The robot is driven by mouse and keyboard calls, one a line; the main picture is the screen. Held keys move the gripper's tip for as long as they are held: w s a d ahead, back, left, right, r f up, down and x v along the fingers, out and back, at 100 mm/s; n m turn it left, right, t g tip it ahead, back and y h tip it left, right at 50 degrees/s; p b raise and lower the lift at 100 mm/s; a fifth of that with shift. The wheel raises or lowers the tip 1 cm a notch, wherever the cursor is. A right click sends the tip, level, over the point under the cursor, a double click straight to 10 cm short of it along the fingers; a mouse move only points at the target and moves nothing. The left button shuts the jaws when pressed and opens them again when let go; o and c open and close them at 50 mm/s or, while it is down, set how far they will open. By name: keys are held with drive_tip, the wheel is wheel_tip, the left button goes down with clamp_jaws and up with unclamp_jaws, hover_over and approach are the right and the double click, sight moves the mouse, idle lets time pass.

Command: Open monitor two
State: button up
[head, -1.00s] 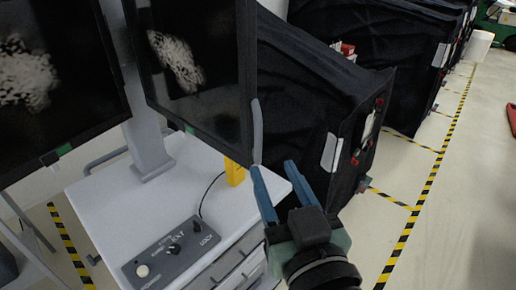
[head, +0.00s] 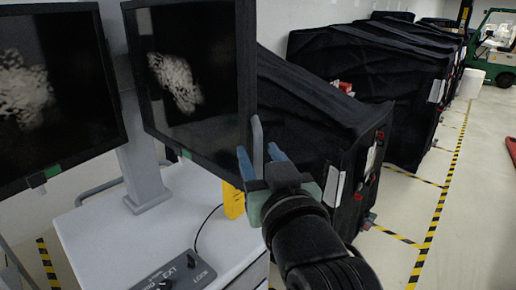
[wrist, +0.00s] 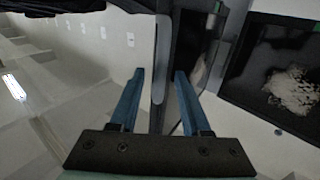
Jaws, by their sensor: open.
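Two black monitors stand on a white cart (head: 95,235), the left monitor (head: 60,95) and the right monitor (head: 195,75). Both screens show a pale speckled shape; I see no number telling which is monitor two. The right monitor has a grey upright handle (head: 257,140) on its right edge. My gripper (head: 256,148) is open at this handle, one blue finger on each side of its lower part. In the wrist view the handle (wrist: 160,75) lies between the open fingers (wrist: 159,73), with gaps visible on both sides.
A control box (head: 175,275) with knobs sits on the cart top, and a yellow object (head: 233,200) stands at its right edge. Black covered carts (head: 320,110) stand close behind and right.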

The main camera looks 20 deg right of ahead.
drive_tip(key=shift+w, duration=0.65)
clamp_jaws()
idle(1.0)
